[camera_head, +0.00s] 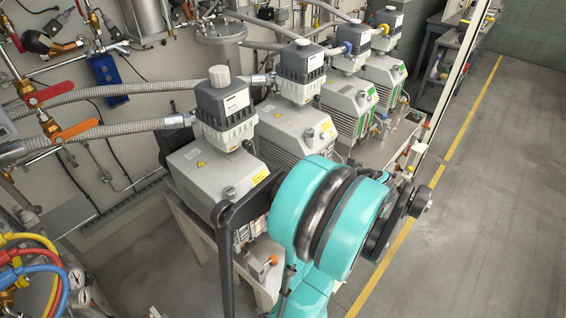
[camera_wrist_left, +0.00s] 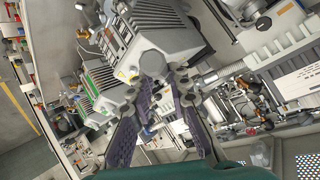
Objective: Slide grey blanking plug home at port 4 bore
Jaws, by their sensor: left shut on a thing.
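My left gripper (camera_wrist_left: 156,82) shows in the left wrist view, its two dark fingers reaching up from the bottom edge towards a grey pump. It is shut on a small grey piece between the fingertips, which I take for the grey blanking plug (camera_wrist_left: 154,63); its outline is hard to separate from the grey machine behind. I cannot make out the port 4 bore in either view. In the head view a teal arm of mine covers the front of the nearest pump, and no gripper fingers can be made out. My right gripper is not in view.
Several grey vacuum pumps stand in a row, the nearest pump (camera_head: 205,170) at the front left. Ribbed hoses (camera_head: 110,128) run from the wall to the pumps. Red, yellow and blue hoses (camera_head: 35,268) hang at the lower left. The floor (camera_head: 500,200) at the right is clear.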

